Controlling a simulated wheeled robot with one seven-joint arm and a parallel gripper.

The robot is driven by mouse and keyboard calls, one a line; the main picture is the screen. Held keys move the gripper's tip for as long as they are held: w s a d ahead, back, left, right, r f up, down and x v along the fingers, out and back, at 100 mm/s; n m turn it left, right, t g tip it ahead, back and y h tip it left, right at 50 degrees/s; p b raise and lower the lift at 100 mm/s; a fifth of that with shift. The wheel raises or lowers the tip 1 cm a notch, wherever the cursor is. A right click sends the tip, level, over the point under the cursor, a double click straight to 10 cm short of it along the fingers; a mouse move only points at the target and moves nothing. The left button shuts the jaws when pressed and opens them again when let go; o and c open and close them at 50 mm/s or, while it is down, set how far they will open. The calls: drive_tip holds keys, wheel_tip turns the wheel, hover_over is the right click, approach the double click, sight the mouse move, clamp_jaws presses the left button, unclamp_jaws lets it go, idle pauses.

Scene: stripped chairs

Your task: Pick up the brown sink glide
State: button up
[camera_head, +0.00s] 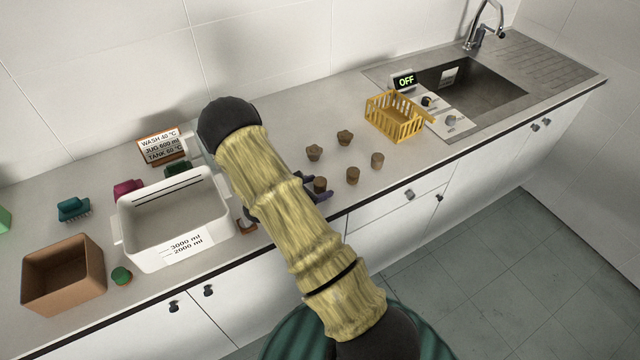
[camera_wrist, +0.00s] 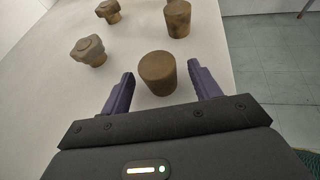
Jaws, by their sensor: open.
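Several brown glides stand on the counter right of my arm. Two flanged, lobed glides (camera_head: 314,152) (camera_head: 345,137) stand nearer the wall. Which one is the sink glide I cannot tell.
A yellow basket (camera_head: 380,122) and the sink (camera_head: 475,88) lie to the right, beside an OFF display (camera_head: 404,81). A white tub (camera_head: 128,228), a brown box (camera_head: 40,305) and a teal brush (camera_head: 73,208) are left of my arm. The counter's front edge is close.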

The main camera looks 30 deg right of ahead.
sight(316, 184)
drive_tip(key=shift+c, duration=0.4)
drive_tip(key=c, duration=1)
drive_tip(key=shift+r, duration=0.15)
wheel_tip(316, 184, up, 10)
drive_tip(key=shift+f+b, duration=0.15)
drive_tip(key=shift+b, duration=0.95)
